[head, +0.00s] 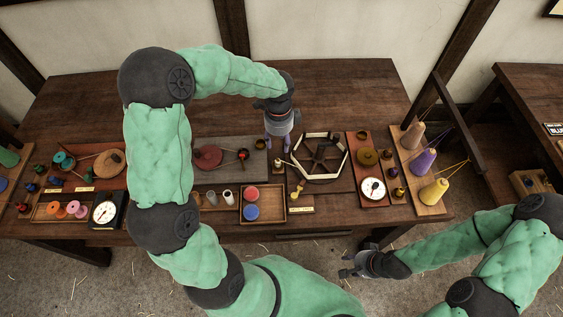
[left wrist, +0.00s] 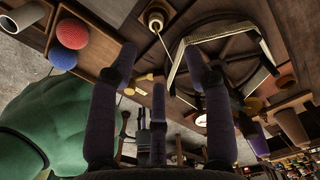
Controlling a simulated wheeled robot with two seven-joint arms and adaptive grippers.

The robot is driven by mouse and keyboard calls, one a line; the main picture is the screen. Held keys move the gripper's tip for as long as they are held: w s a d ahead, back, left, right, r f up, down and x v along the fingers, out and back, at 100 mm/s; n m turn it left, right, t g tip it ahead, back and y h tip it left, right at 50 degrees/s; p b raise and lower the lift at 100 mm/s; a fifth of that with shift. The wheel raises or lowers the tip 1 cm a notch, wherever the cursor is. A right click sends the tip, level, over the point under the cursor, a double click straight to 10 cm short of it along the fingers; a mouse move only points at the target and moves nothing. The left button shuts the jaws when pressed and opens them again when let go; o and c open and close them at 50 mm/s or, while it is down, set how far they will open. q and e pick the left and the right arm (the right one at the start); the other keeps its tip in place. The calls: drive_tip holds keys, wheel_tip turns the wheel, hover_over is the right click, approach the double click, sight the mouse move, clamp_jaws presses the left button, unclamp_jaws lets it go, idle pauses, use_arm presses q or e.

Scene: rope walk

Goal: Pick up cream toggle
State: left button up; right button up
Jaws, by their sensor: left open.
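My left gripper (head: 278,147) points down over the table, just left of a hexagonal frame (head: 341,171) with cream cord around it. In the left wrist view the left gripper (left wrist: 160,62) is open, with nothing between its fingers. A small cream-rimmed spool (left wrist: 155,18) with a cord running from it lies beyond the fingertips. A small yellow toggle-shaped piece (head: 297,189) lies below the frame; it also shows in the left wrist view (left wrist: 146,77). I cannot single out a clearly cream toggle. My right gripper (head: 357,264) hangs before the table's front edge, apart from everything.
A tray with a red ball (head: 251,194) and a blue ball (head: 251,212) stands left of the yellow piece. A round white dial (head: 373,188) and tall yarn cones (head: 422,162) stand at the right. The back of the tabletop (head: 345,85) is clear.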

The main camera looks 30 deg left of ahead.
use_arm(q)
drive_tip(key=b, duration=0.2)
hover_over(278, 160)
drive_tip(key=f, duration=0.6)
drive_tip(key=shift+w+d, duration=0.1)
drive_tip(key=shift+w, duration=0.15)
drive_tip(key=f, duration=0.1)
drive_tip(key=f+b, duration=0.1)
drive_tip(key=f, duration=0.3)
drive_tip(key=shift+s, duration=0.3)
drive_tip(key=c, duration=1)
